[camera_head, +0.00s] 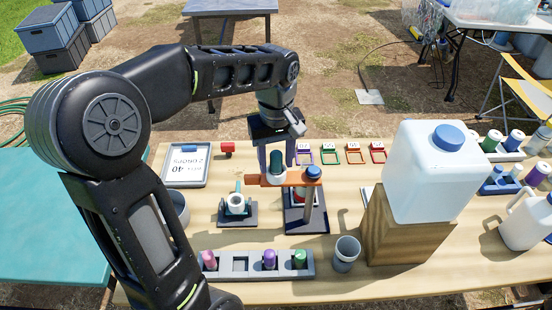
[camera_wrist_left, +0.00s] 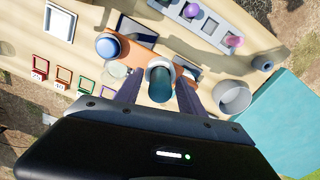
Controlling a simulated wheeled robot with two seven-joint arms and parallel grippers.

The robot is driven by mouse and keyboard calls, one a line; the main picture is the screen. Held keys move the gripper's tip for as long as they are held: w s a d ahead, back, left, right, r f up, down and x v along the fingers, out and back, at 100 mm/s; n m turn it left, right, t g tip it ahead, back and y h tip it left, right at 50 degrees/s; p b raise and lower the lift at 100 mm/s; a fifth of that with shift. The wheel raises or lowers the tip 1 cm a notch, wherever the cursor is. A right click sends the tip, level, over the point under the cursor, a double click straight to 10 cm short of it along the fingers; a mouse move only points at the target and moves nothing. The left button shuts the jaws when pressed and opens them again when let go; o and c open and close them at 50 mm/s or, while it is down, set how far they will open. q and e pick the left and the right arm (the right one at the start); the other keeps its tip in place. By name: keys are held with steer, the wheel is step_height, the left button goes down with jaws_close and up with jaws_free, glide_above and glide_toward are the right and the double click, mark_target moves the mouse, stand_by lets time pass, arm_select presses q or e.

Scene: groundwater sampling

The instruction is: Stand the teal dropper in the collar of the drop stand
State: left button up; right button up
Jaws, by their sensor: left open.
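The teal dropper (camera_head: 277,160) stands roughly upright at the orange arm (camera_head: 252,180) of the drop stand, seemingly in its collar; its lower part is hidden. In the left wrist view its rounded teal top (camera_wrist_left: 160,72) faces the camera over the orange arm (camera_wrist_left: 137,57). My left gripper (camera_head: 276,152) is open just above the orange arm. Its purple fingers (camera_wrist_left: 158,90) lie on either side of the dropper, with gaps visible. The stand's blue knob (camera_head: 313,172) is to the right. My right gripper is not in view.
A white cup (camera_head: 236,204) sits in a dark holder left of the stand. A rack (camera_head: 240,275) with coloured vials and a grey cup (camera_head: 346,253) are in front. A large white jug (camera_head: 428,180) on a wooden block (camera_head: 405,235) stands to the right. Coloured frames (camera_head: 328,157) lie behind.

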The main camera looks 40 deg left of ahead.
arm_select(q)
steer(key=shift+r, duration=0.3)
step_height(320, 180, up, 5)
steer(key=shift+r, duration=0.15)
step_height(320, 180, up, 6)
steer(key=p, duration=0.3)
steer(key=shift+f, duration=0.25)
steer(key=shift+r+p, duration=0.5)
steer(key=shift+p, duration=0.15)
